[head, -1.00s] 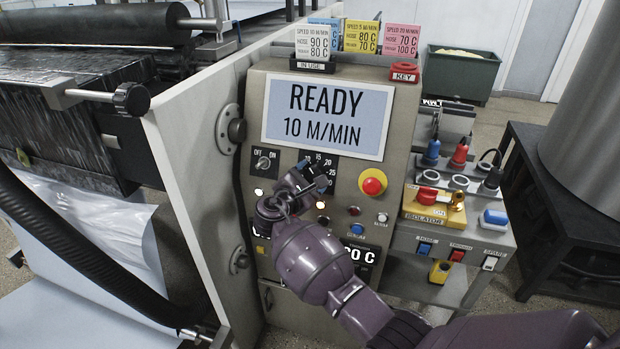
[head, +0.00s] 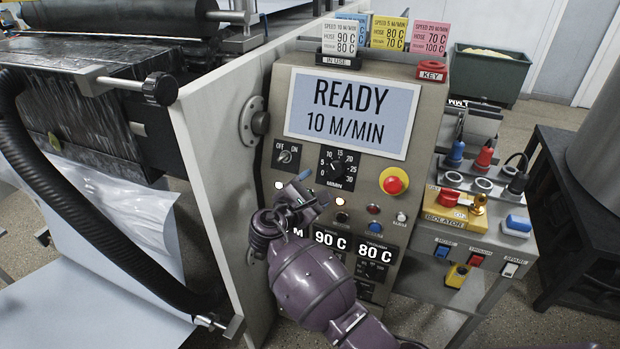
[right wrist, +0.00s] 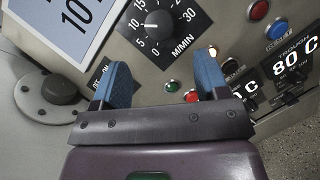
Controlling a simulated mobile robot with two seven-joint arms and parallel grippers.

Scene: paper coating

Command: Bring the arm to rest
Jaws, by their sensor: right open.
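My right gripper (head: 312,187) is purple-grey with blue finger pads. It is open and empty, in front of the control panel (head: 262,215). In the head view it sits just below and left of the speed dial (head: 337,167). In the right wrist view the two pads (right wrist: 160,80) stand apart with nothing between them, and the dial (right wrist: 160,22) lies beyond them. The right forearm comes up from the bottom of the head view. The display (head: 352,112) reads READY, 10 M/MIN. My left gripper is not in view.
A red emergency button (head: 394,181) and an isolator box (head: 455,212) lie right of the gripper. Setting cards (head: 390,32) stand on top of the panel. A black hose (head: 90,225) and the coating machine's rollers (head: 120,18) are at left.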

